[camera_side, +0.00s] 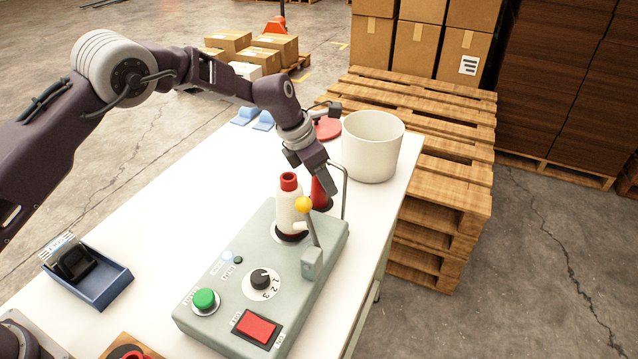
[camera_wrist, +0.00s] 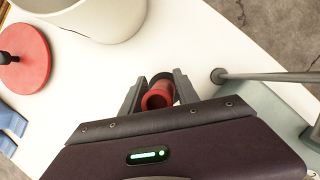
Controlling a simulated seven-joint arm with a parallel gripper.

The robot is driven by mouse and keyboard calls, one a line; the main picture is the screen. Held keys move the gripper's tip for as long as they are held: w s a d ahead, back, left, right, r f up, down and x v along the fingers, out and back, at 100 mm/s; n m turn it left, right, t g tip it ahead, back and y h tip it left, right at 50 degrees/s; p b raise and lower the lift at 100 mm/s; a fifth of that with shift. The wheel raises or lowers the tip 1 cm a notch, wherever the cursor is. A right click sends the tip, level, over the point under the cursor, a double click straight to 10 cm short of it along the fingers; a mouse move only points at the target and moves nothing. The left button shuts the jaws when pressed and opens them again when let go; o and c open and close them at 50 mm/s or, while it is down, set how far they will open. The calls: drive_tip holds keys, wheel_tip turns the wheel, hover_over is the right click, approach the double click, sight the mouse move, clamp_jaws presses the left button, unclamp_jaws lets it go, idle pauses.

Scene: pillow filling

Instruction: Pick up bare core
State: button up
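The bare core is a red hollow piece (camera_side: 319,191) standing on a dark base at the far end of the grey-green machine. In the wrist view the core (camera_wrist: 158,96) lies between my two fingers, with its open end facing the camera. My gripper (camera_side: 318,172) points down over the core and hides its upper part; it also shows in the wrist view (camera_wrist: 160,88). The fingers flank the core closely. I cannot tell whether they press on it or leave a small gap.
A white-wrapped core with a red top (camera_side: 289,212) stands close beside the bare core. A white bin (camera_side: 373,146) stands behind. A blue tray (camera_side: 98,286) is at left.

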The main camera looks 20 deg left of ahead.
clamp_jaws()
